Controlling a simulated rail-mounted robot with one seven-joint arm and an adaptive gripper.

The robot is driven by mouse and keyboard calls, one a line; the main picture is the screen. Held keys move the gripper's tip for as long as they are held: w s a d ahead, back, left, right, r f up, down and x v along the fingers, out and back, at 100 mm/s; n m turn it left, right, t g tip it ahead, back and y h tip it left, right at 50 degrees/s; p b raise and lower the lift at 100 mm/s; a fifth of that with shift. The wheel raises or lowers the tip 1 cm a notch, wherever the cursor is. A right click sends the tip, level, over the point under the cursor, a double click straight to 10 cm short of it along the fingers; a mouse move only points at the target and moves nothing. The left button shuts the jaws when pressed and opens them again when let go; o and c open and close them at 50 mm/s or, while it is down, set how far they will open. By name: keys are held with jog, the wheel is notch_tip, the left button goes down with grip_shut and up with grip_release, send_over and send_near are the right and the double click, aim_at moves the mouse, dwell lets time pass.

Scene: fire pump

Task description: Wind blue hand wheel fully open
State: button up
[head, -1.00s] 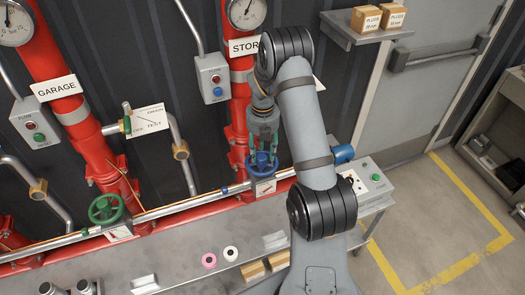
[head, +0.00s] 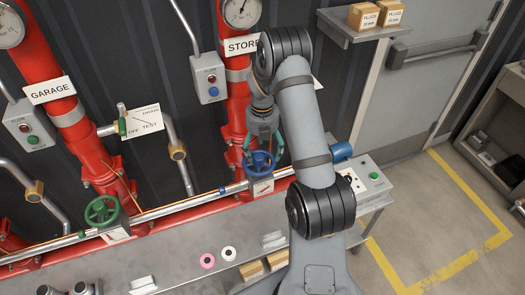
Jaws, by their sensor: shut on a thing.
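The blue hand wheel (head: 259,164) sits on the pipe at the foot of the red riser under the STORE sign (head: 241,45). My gripper (head: 262,151) comes down from above and is shut on the blue wheel. Its greenish fingers show on the left and right of the wheel's upper side. The exact finger contact on the rim is too small to make out.
A green hand wheel (head: 103,210) is on the pipe to the left, under the GARAGE riser (head: 68,117). A grey button box (head: 208,79) hangs left of the STORE riser. Pink and white rings (head: 207,261) lie on the bench below. A control box (head: 365,182) stands right of my arm.

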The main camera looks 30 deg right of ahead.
jog(key=shift+s+a+f, duration=0.1)
jog(key=shift+s+f, duration=0.15)
jog(key=shift+s, duration=0.1)
jog(key=r+p, duration=0.4)
jog(key=r, duration=0.1)
jog(key=r+p, duration=0.2)
jog(key=shift+w+r, duration=0.2)
jog(key=shift+w, duration=0.05)
